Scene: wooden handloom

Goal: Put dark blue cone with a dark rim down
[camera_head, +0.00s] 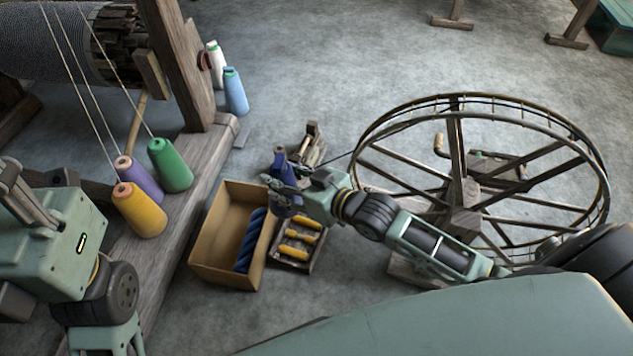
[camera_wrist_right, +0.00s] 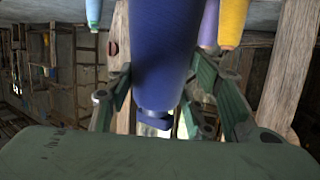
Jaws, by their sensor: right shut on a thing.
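The dark blue cone (camera_head: 281,160) is held in my right gripper (camera_head: 284,184), above the floor near the cardboard box. Its upper end shows above the fingers and a lower part below them. In the right wrist view the dark blue cone (camera_wrist_right: 165,45) fills the middle, between the two green fingers of my right gripper (camera_wrist_right: 163,95). The fingers are shut on it. My left gripper (camera_head: 25,195) is at the left edge, far from the cone; its fingers are too unclear to tell their opening.
An open cardboard box (camera_head: 215,262) holds a blue twisted skein (camera_head: 250,240). Beside it is a tray (camera_head: 292,265) of yellow bobbins. Yellow (camera_head: 139,212), purple (camera_head: 139,180) and green (camera_head: 170,165) cones stand on the loom's beam. A large wheel (camera_head: 455,190) stands right.

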